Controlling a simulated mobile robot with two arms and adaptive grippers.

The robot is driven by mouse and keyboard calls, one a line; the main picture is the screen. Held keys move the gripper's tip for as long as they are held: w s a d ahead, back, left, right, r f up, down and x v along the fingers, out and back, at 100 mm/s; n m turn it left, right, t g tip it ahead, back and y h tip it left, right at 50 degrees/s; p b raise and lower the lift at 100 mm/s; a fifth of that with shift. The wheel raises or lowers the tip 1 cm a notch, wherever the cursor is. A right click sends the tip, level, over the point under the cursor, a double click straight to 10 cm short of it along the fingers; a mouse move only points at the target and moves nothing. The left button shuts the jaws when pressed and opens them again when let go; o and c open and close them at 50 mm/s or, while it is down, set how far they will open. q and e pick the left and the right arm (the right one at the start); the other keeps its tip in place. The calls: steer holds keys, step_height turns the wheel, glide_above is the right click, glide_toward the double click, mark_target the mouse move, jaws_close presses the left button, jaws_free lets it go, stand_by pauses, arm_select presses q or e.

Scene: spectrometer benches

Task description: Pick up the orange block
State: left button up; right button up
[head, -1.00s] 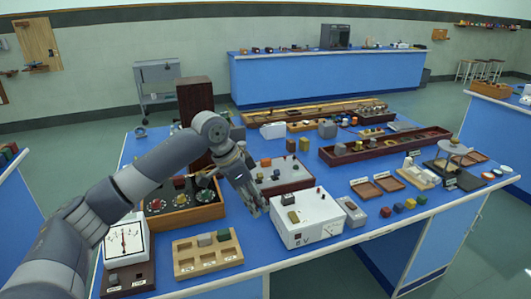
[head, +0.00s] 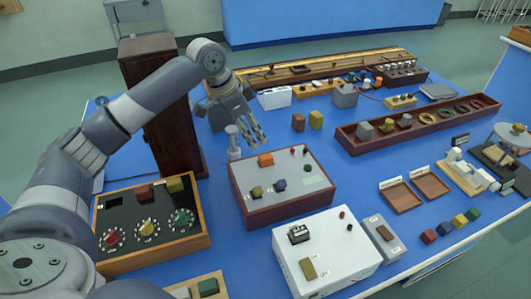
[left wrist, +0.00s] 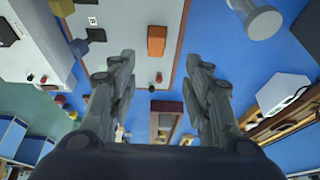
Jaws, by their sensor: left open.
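The orange block (head: 265,160) lies on the grey top of a wooden-sided box (head: 250,208), near its back left corner. It also shows in the left wrist view (left wrist: 157,40), beyond the gap between the fingertips and clear of both fingers. My left gripper (head: 256,141) is open and empty, its fingers angled down just behind the block. In the left wrist view (left wrist: 160,66) the two fingers stand well apart. My right gripper is in neither view.
A grey round-topped post (head: 234,142) stands close left of the block. Small dark and olive blocks (head: 257,192) share the box top. A tall dark wooden cabinet (head: 165,120) stands behind my left arm. A white meter box (head: 320,252) is in front.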

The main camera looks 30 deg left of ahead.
mark_target(265, 156)
arm_select(q)
steer(key=x, duration=0.3)
steer(key=shift+s+d+f, duration=0.15)
steer(key=shift+d+f, duration=0.1)
steer(key=shift+d+f+p, duration=0.1)
steer(key=shift+f+p, duration=0.2)
steer(key=shift+f, duration=0.35)
steer(key=x, duration=0.3)
steer(key=shift+d+f+p, duration=0.1)
steer(key=shift+f+p, duration=0.15)
steer(key=shift+p, duration=0.1)
steer(key=shift+w+f, duration=0.25)
steer(key=shift+f, duration=0.25)
jaws_close()
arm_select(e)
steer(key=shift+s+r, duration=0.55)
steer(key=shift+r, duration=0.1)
